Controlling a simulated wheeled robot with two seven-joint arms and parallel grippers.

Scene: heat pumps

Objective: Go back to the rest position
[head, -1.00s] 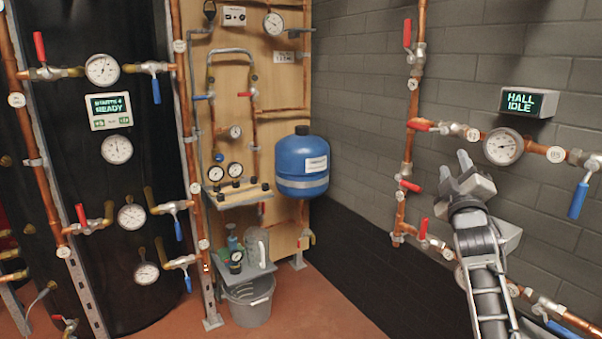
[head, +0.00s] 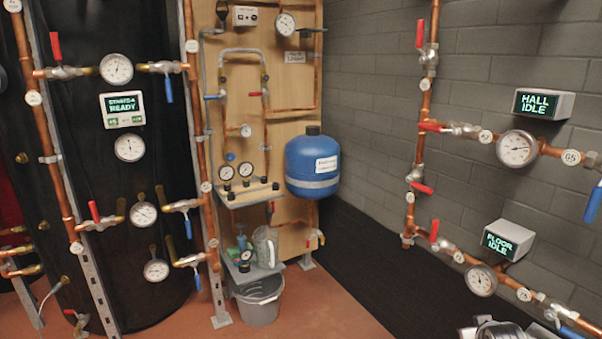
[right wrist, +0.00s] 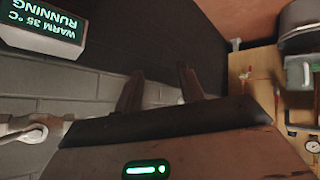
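My right gripper (right wrist: 160,88) shows in the right wrist view with its two dark fingers apart and nothing between them. In the head view only a grey piece of my right arm shows at the bottom right edge, below the lower wall pipe. My left gripper is in neither view.
A HALL IDLE display (head: 543,103) and a FLOOR IDLE display (head: 508,241) sit on the grey wall by copper pipes with gauges and valves. A blue tank (head: 312,165) hangs at the corner. A grey bucket (head: 258,303) stands on the floor. A RUNNING display (right wrist: 45,25) shows upside down.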

